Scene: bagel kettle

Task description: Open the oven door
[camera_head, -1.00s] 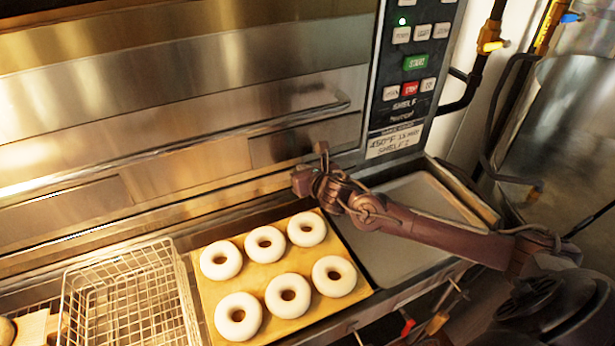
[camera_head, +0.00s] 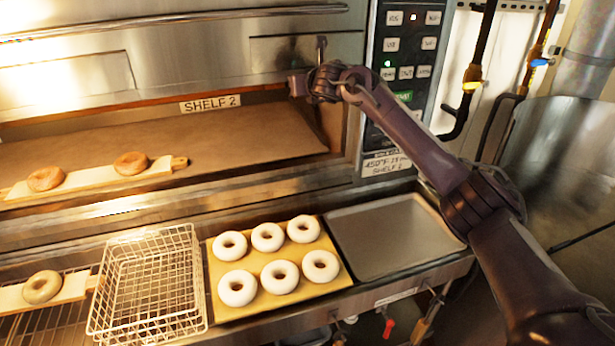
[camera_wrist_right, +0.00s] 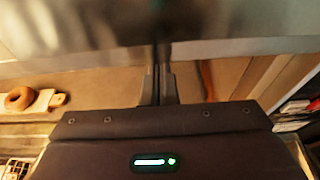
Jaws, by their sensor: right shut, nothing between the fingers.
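The steel oven door (camera_head: 190,60) is raised in the head view, with its long bar handle (camera_head: 230,16) near the top. Below it the oven opening shows a brown shelf floor (camera_head: 230,135) labelled "SHELF 2". My right gripper (camera_head: 320,50) is at the right end of the door, close to its lower edge; I cannot tell whether it touches. In the right wrist view its two fingers (camera_wrist_right: 158,75) are together, with nothing between them and the blurred door panel (camera_wrist_right: 100,25) just beyond. My left gripper is not in view.
Bagels on a board (camera_head: 95,178) lie inside the oven at left. In front stand a wire basket (camera_head: 150,285), a yellow board (camera_head: 330,285) with several white bagels and an empty grey tray (camera_head: 395,240). The control panel (camera_head: 405,75) is right of the opening.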

